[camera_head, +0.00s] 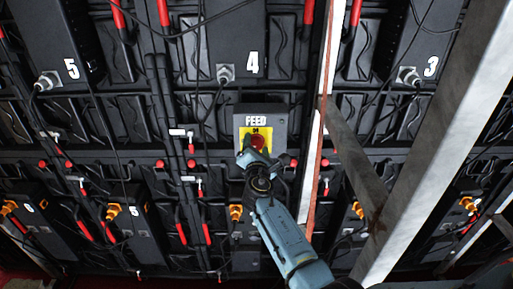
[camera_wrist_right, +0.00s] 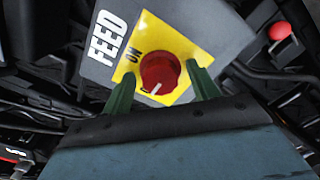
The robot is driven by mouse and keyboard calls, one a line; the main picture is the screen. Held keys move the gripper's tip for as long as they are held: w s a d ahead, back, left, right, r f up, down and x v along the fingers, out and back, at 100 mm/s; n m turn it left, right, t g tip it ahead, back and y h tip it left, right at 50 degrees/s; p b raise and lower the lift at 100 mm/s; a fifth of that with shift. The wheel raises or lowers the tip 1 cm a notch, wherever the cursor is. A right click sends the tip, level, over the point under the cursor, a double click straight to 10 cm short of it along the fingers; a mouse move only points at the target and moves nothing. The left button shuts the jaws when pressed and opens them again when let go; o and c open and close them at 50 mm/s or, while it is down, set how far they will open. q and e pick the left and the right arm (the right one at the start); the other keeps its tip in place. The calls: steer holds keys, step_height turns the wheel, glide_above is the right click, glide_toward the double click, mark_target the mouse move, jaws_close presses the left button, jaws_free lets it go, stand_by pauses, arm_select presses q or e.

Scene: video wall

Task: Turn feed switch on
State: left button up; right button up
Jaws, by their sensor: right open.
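The feed switch is a red round knob (camera_head: 259,140) on a yellow plate marked ON, set in a grey box (camera_head: 274,118) labelled FEED. In the right wrist view the knob (camera_wrist_right: 160,72) shows a white mark near its lower edge, turned away from the ON label (camera_wrist_right: 132,55). My right gripper (camera_head: 252,155) is open in front of the plate, overlapping its lower part in the head view. In the wrist view its two green fingers (camera_wrist_right: 160,76) stand on either side of the knob. I cannot tell whether they touch it. My left gripper is not in view.
A dark wall of numbered panels with cables, red handles and orange connectors (camera_head: 236,212) surrounds the box. A grey metal beam (camera_head: 440,130) crosses the right side, with a thin white post (camera_head: 318,130) just right of the box. A red button (camera_wrist_right: 279,31) shows nearby.

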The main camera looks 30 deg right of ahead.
steer(key=c, duration=1)
steer(key=m+b, duration=0.3)
steer(key=shift+f+m, duration=0.2)
steer(key=shift+m, duration=0.1)
steer(key=m+b, duration=0.4)
steer(key=m, duration=0.1)
steer(key=m+b, duration=0.2)
steer(key=m, duration=0.3)
steer(key=shift+b, duration=0.35)
steer(key=m+b, duration=0.2)
steer(key=m, duration=0.2)
steer(key=shift+m, duration=0.3)
